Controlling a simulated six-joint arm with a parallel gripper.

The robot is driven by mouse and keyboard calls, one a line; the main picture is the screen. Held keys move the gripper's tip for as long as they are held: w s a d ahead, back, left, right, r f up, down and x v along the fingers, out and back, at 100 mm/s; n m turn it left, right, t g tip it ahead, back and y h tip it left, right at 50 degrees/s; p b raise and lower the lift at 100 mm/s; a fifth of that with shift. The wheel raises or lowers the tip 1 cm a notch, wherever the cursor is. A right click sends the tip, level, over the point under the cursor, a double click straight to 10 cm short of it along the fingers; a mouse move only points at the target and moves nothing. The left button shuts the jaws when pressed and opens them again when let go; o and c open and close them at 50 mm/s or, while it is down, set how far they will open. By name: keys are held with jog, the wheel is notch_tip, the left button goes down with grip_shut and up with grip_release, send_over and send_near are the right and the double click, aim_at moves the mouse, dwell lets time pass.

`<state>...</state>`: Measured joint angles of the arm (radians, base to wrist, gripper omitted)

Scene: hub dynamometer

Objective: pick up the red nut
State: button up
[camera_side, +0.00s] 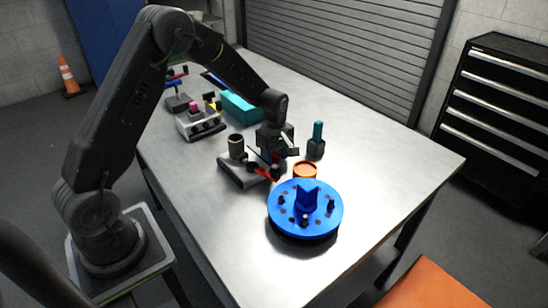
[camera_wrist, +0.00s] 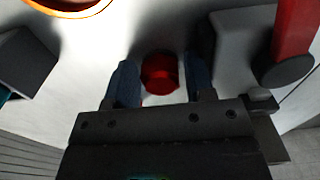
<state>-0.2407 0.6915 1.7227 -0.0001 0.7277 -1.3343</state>
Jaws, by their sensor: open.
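The red nut (camera_wrist: 160,73) is a small round red piece on the pale table in the wrist view. It sits between the two fingers of my open gripper (camera_wrist: 162,78), with a gap on each side. In the side view my gripper (camera_side: 278,162) points down near the table, behind the blue disc. The red nut cannot be made out clearly there, where the gripper and nearby parts crowd it.
A blue disc hub (camera_side: 305,208) stands in front of my gripper, with an orange round dish (camera_side: 305,170) just behind it. A grey block fixture (camera_side: 240,172) is to the left. A teal-handled tool in a dark holder (camera_side: 316,143) is to the right. The table's front right is clear.

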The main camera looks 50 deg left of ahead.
aim_at(275, 154)
jog(key=c, duration=0.8)
jog(key=shift+o, duration=0.2)
jog(key=shift+r, duration=0.1)
notch_tip(275, 154, up, 10)
